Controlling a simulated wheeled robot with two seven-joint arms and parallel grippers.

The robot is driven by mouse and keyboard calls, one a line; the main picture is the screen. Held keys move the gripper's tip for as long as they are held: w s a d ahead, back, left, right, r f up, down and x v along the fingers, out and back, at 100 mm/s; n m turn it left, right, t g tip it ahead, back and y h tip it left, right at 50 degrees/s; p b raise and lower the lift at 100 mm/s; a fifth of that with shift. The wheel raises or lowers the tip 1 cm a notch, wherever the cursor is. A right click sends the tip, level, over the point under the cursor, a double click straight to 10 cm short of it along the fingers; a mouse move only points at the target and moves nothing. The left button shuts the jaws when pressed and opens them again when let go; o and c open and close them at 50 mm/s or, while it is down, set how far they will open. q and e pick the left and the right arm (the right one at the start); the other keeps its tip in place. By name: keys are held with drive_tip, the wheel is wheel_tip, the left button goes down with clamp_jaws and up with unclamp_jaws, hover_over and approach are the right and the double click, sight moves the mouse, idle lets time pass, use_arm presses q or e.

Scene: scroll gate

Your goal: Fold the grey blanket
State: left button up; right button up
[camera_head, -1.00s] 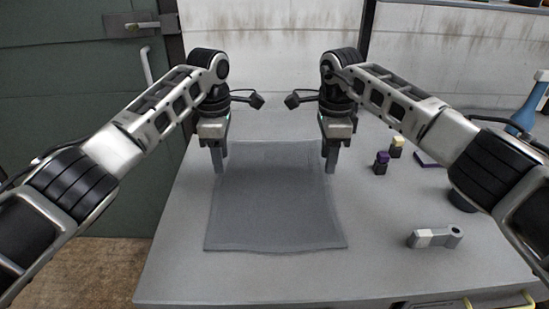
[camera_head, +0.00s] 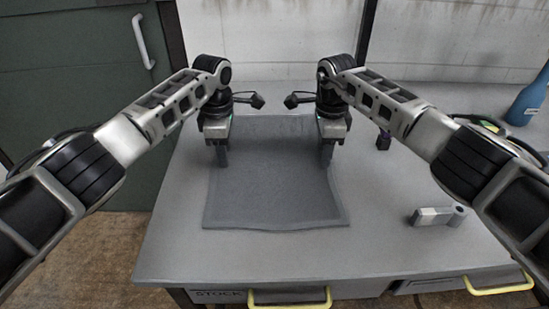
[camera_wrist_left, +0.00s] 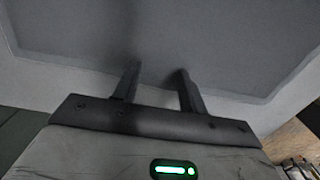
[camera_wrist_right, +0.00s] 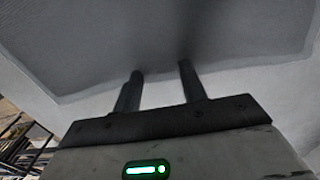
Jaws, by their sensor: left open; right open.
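The grey blanket (camera_head: 275,190) lies spread flat on the grey table, roughly square, with slightly wavy edges. My left gripper (camera_head: 222,160) is open and points down at the blanket's far left side. My right gripper (camera_head: 327,158) is open and points down at its far right side. In the left wrist view the open fingers (camera_wrist_left: 157,80) overlap the blanket's edge (camera_wrist_left: 230,97). In the right wrist view the open fingers (camera_wrist_right: 160,75) also reach over the blanket's edge (camera_wrist_right: 240,66). Whether the fingertips touch the cloth I cannot tell.
A grey and white handle-like part (camera_head: 437,216) lies to the right. A small dark block (camera_head: 384,140) and a blue bottle (camera_head: 528,102) stand farther back. Yellow drawer handles (camera_head: 290,299) show at the front.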

use_arm(q)
drive_tip(key=shift+f+b, duration=0.3)
drive_tip(key=shift+b, duration=0.05)
use_arm(e)
drive_tip(key=shift+f, duration=0.3)
use_arm(q)
drive_tip(key=shift+r, duration=0.15)
use_arm(e)
drive_tip(key=shift+r, duration=0.15)
use_arm(q)
clamp_jaws()
use_arm(e)
clamp_jaws()
